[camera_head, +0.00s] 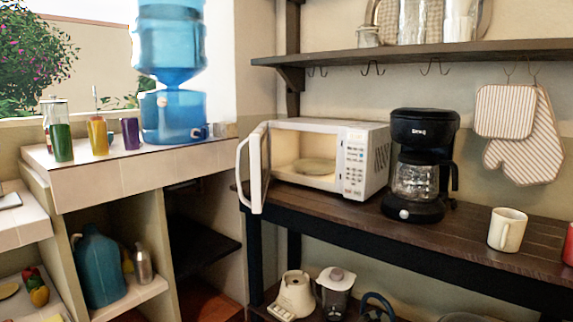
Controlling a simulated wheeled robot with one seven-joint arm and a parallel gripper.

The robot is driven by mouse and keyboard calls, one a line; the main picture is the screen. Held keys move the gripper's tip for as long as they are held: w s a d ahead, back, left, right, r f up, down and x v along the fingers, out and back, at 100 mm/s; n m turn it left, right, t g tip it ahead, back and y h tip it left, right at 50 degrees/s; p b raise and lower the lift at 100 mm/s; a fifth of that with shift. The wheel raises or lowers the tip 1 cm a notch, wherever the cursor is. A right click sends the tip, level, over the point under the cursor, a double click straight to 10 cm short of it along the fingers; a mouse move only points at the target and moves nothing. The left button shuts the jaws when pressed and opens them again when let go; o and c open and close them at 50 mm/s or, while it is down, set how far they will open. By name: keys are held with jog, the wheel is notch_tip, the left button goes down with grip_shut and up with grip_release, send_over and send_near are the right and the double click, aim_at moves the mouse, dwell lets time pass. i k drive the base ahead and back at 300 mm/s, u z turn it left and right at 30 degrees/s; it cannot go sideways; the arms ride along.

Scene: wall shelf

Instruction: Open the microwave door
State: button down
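A white microwave (368,150) stands on the dark wooden counter, its lit front facing me and to the left. Its door (257,168) is hinged on the left and stands wide open, swung out toward me past the counter's front edge. A white curved handle (241,172) runs along the door's left side. The inside shows a glass turntable (312,167) with nothing on it. The keypad (355,160) is on the right of the opening. My gripper is not in view.
A black coffee maker (419,165) stands close to the microwave's right side. A white mug (507,229) is farther right on the counter (460,225). A shelf (430,54) with hooks hangs above. A tiled ledge (120,175) with a blue water jug (172,75) is at left.

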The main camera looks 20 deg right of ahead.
aim_at(259, 146)
jog(key=u, duration=0.45)
jog(key=i, duration=0.5)
jog(key=u, duration=0.25)
